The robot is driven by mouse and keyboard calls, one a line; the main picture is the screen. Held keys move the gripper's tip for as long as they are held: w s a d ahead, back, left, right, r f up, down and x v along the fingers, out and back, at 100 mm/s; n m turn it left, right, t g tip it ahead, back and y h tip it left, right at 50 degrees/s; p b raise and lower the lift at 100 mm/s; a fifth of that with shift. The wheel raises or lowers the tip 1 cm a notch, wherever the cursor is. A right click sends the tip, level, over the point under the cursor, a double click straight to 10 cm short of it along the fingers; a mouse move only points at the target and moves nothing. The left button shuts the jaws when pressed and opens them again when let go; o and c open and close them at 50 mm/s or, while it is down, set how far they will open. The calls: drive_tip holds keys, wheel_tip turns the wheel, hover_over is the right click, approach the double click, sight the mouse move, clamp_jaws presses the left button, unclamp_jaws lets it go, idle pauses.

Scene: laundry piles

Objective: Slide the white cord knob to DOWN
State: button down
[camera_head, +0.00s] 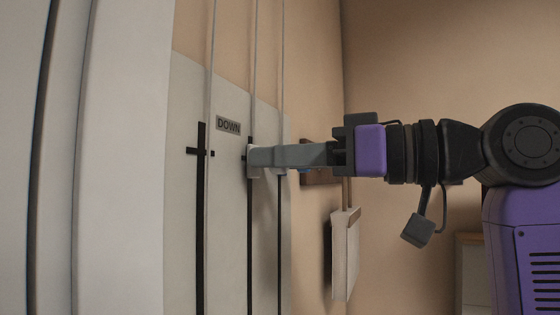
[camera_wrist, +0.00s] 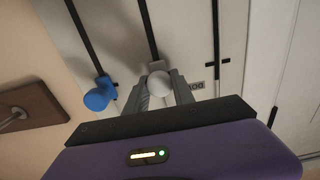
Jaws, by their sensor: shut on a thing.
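The white cord knob (camera_wrist: 172,86) sits between my two fingers in the wrist view, on the middle slot of a pale wall panel. My gripper (camera_head: 254,160) reaches in from the right in the head view and is shut on the knob, at the panel's middle slot (camera_head: 250,230). The fingers hide most of the knob there. A DOWN label (camera_head: 228,126) is on the panel, to the left of and a little above my fingertips. It also shows upside down in the wrist view (camera_wrist: 192,86). The knob is close to a dark cross mark (camera_wrist: 157,66) on its slot.
A blue knob (camera_wrist: 98,97) is on the neighbouring slot, close beside my gripper. A left slot (camera_head: 201,230) has a cross mark and no visible knob. Thin cords run up the wall. A brown wooden block (camera_head: 320,176) and a white box (camera_head: 345,255) are on the wall.

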drive_tip(key=c, duration=1.1)
unclamp_jaws()
drive_tip(key=b+v, duration=0.2)
drive_tip(key=v, duration=0.5)
drive_tip(key=shift+s+d+b, duration=0.15)
drive_tip(key=shift+d+b, duration=0.2)
